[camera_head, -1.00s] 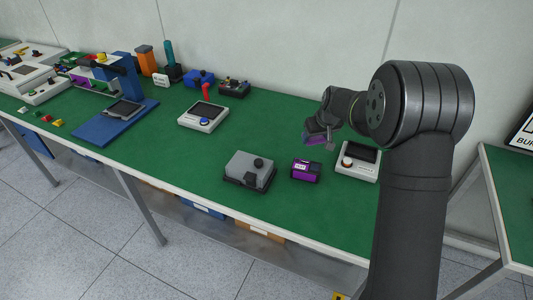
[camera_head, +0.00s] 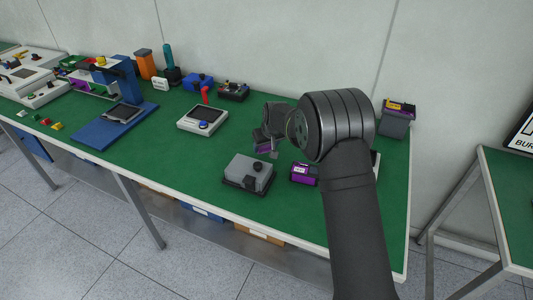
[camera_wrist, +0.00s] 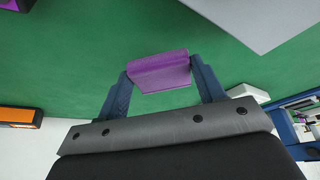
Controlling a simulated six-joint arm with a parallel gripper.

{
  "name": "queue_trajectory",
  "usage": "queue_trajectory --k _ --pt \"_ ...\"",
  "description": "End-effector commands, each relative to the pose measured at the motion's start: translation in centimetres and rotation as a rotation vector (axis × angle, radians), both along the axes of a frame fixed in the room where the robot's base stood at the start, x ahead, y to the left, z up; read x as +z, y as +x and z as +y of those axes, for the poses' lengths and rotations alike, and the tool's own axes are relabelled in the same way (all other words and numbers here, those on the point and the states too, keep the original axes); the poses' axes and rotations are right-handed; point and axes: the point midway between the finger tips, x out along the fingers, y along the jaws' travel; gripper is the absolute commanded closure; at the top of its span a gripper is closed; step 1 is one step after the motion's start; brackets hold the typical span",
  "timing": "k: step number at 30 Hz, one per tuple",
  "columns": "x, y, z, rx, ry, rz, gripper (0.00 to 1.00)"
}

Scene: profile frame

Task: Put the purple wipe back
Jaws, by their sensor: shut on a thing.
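The purple wipe (camera_wrist: 159,72) is a small folded purple block, clamped between the two blue fingers of my gripper (camera_wrist: 160,78) in the wrist view. In the head view my gripper (camera_head: 267,151) hangs above the green table behind the grey box, with the purple wipe (camera_head: 261,149) showing at its lower side. A purple and black box (camera_head: 304,174) with a white label stands on the table just right of the grey box. My arm partly hides this box. Its corner (camera_wrist: 14,5) shows at the top left of the wrist view.
The grey box (camera_head: 250,170) on a dark base sits near the front edge. A white device with a blue knob (camera_head: 203,119) lies to the left. A grey bin (camera_head: 397,122) with a purple and yellow top stands at the back right. Green table (camera_head: 185,165) is clear at front left.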

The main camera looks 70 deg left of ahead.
Motion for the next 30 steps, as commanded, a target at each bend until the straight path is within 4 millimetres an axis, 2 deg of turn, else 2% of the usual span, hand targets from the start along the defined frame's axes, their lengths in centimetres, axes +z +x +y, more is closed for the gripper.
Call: queue_trajectory --k 9,20,21,23,24,30 --pt "-3.9 0.0 -0.1 -0.002 -0.002 0.001 0.59" --pt "-4.2 0.0 0.0 -0.002 -0.001 0.001 0.59" --pt "-4.2 0.0 0.0 -0.002 0.000 0.000 0.32" --pt "-4.2 0.0 0.0 -0.001 0.000 0.000 0.20" --pt "-4.2 0.0 0.0 -0.001 0.000 -0.001 0.16" --pt "-4.2 0.0 0.0 -0.001 0.000 0.000 0.16"
